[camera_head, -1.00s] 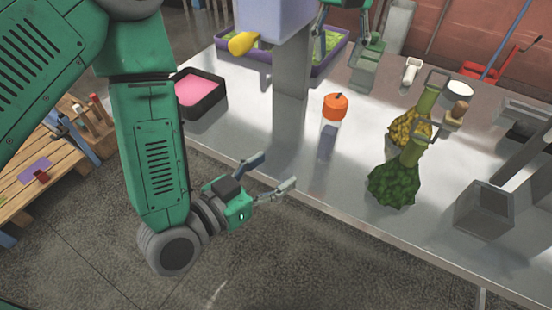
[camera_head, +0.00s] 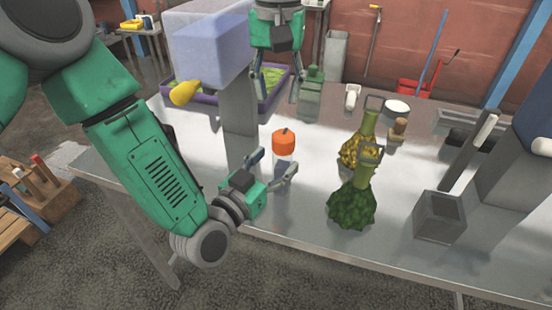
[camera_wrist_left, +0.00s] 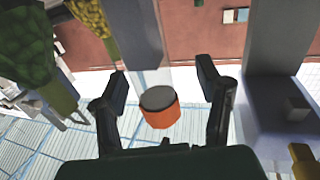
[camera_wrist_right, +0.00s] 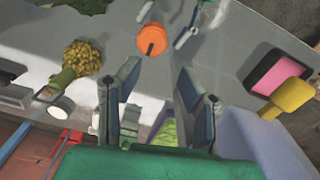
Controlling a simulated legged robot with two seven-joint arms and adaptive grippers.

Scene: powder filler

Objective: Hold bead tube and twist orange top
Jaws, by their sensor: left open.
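The bead tube (camera_head: 285,164) stands upright on the metal table, clear and narrow, with an orange top (camera_head: 283,142). My left gripper (camera_head: 272,167) is open and low beside the tube, one finger on either side of its near side; contact cannot be told. In the left wrist view the orange top (camera_wrist_left: 160,113) shows between the spread fingers (camera_wrist_left: 163,80). My right gripper (camera_head: 276,90) is open and empty, above and behind the tube, pointing down. In the right wrist view the orange top (camera_wrist_right: 152,40) lies beyond its parted fingertips (camera_wrist_right: 158,72).
A grey open box (camera_head: 440,217) is further right. A grey post (camera_head: 239,120) under the filler, with yellow nozzle (camera_head: 185,92), is close left. A pink-filled tray (camera_wrist_right: 278,76) lies left of the post.

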